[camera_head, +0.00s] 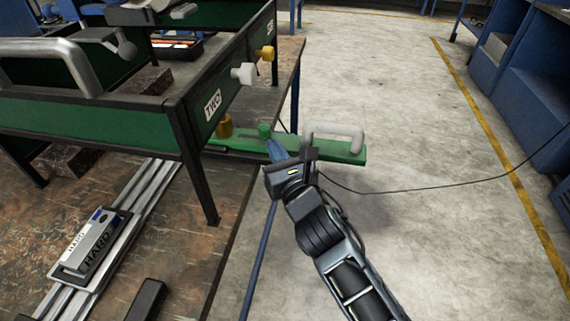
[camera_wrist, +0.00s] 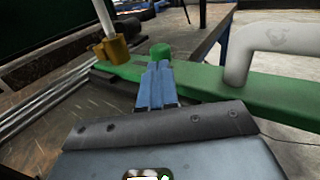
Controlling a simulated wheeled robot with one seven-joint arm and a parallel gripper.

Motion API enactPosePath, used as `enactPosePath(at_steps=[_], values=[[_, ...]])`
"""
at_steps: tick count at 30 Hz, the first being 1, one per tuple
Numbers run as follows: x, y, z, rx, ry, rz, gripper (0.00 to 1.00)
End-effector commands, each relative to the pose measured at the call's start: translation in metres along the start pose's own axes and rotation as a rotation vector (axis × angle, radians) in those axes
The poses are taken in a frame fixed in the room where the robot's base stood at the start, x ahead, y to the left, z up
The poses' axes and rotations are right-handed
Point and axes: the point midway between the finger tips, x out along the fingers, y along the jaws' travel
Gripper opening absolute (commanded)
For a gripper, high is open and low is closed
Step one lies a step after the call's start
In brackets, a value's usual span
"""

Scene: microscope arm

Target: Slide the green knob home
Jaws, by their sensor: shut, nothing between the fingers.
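The green knob (camera_head: 265,130) stands up from a flat green bar (camera_head: 345,155) that reaches past the bench edge. In the wrist view the knob (camera_wrist: 161,52) sits just beyond my fingertips, near a slot in the bar (camera_wrist: 215,88). My gripper (camera_head: 275,148) is shut with nothing held. Its blue fingers (camera_wrist: 157,82) lie over the bar and point at the knob's near side. I cannot tell whether they touch it. A white handle (camera_wrist: 262,42) rises from the bar to the right of the fingers.
A brass block (camera_wrist: 113,48) with a pale rod stands left of the knob. A green frame marked TWO (camera_head: 213,105) carries white and yellow knobs. A grey block marked HARD (camera_head: 92,245) sits on rails at left. The floor (camera_head: 420,250) at right is clear except for a cable.

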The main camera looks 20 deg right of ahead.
Motion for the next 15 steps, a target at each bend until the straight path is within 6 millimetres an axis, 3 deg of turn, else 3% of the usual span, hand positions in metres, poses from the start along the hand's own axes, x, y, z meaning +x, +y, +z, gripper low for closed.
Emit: enactPosePath(at_steps=[6,15], values=[[0.023,0.000,0.000,0.001,-0.001,-0.001,0.00],[0.027,0.000,-0.001,0.000,0.001,0.000,0.00]])
